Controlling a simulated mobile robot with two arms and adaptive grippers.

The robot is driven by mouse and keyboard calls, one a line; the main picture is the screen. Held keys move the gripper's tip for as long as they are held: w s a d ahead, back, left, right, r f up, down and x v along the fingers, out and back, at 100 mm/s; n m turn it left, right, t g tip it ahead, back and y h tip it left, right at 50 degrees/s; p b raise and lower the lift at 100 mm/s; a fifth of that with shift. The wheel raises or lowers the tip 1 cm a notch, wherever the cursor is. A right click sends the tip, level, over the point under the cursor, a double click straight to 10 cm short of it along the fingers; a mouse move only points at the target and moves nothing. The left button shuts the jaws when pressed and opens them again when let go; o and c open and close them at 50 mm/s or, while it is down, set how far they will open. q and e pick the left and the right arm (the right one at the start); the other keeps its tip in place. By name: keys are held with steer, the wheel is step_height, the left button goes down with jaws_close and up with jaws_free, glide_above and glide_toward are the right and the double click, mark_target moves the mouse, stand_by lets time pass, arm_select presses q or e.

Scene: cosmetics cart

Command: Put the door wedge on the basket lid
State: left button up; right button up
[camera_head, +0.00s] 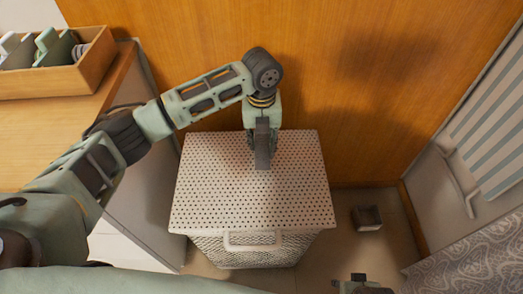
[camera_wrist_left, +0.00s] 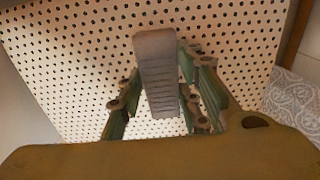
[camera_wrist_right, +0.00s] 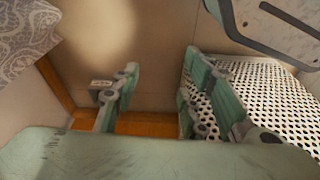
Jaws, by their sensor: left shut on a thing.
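The door wedge (camera_wrist_left: 158,75) is a grey-brown ribbed piece between the fingers of my left gripper (camera_wrist_left: 163,98). In the head view, the wedge (camera_head: 262,152) is over the back middle part of the basket lid (camera_head: 255,195). The lid is a pale, perforated square panel on the woven basket (camera_head: 250,252). My left gripper (camera_head: 262,135) is shut on the wedge and points down. I cannot tell whether the wedge touches the lid. In the right wrist view, my right gripper (camera_wrist_right: 155,100) has its fingers apart with nothing between them.
A small box-like thing (camera_head: 366,217) lies on the floor right of the basket. A wooden tray (camera_head: 75,75) with green and white items stands on the counter at the left. An orange wooden panel (camera_head: 340,60) rises behind the basket. The lid's front is clear.

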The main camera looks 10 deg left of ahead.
mark_target(262, 144)
arm_select(q)
step_height(262, 144, down, 3)
steer(key=shift+r+b, duration=0.1)
steer(key=shift+b, duration=0.2)
steer(key=shift+f, duration=0.5)
arm_select(e)
steer(key=r, duration=0.3)
steer(key=shift+w, duration=0.35)
arm_select(q)
steer(key=shift+f, duration=0.1)
arm_select(e)
steer(key=shift+f, duration=0.15)
arm_select(q)
steer(key=o, duration=1.2)
step_height(262, 144, up, 12)
steer(key=shift+r+p, duration=0.15)
steer(key=shift+p, duration=1)
arm_select(e)
step_height(262, 144, down, 8)
steer(key=s, duration=0.3)
steer(key=shift+d+r, duration=0.15)
steer(key=shift+r, duration=0.05)
